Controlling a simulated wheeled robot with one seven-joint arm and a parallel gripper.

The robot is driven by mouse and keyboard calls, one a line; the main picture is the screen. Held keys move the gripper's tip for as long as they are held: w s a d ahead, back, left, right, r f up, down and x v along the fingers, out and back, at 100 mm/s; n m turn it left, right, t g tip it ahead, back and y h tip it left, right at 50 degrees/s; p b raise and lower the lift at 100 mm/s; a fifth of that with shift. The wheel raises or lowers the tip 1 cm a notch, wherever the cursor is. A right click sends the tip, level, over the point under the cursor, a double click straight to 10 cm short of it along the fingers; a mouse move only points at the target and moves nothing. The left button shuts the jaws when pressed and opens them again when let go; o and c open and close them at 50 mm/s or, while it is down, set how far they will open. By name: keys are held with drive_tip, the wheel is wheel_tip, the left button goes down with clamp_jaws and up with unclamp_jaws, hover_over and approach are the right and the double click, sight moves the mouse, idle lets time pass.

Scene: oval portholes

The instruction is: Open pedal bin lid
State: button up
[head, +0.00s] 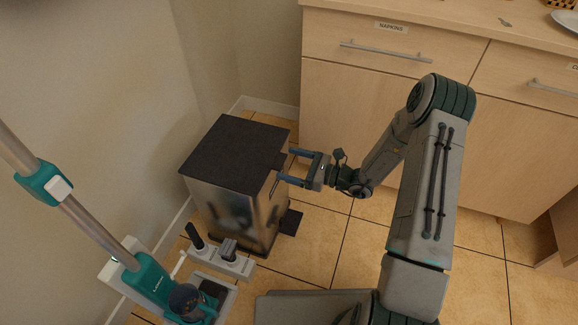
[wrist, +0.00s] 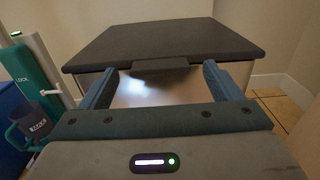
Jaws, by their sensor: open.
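The pedal bin (head: 228,208) is a shiny metal box standing on the floor in the corner. Its dark flat lid (head: 236,152) is down. A black pedal (head: 291,221) sticks out low on its right side. My gripper (head: 284,167) is open beside the upper right side of the bin, close to the lid's edge. In the wrist view the lid (wrist: 165,40) spans the top, with a small lip (wrist: 160,65) at the middle of its near edge. My two blue fingers (wrist: 158,88) are either side of that lip. I cannot tell whether they touch the bin.
A teal stick vacuum (head: 152,278) and its grey dock (head: 225,262) stand in front of the bin. A wooden cabinet (head: 345,100) with a drawer labelled napkins is behind my arm. Tiled floor (head: 325,235) is clear right of the bin.

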drive_tip(key=shift+w+a, duration=0.2)
drive_tip(key=shift+a, duration=0.35)
drive_tip(key=c, duration=1.4)
drive_tip(key=shift+r, duration=0.15)
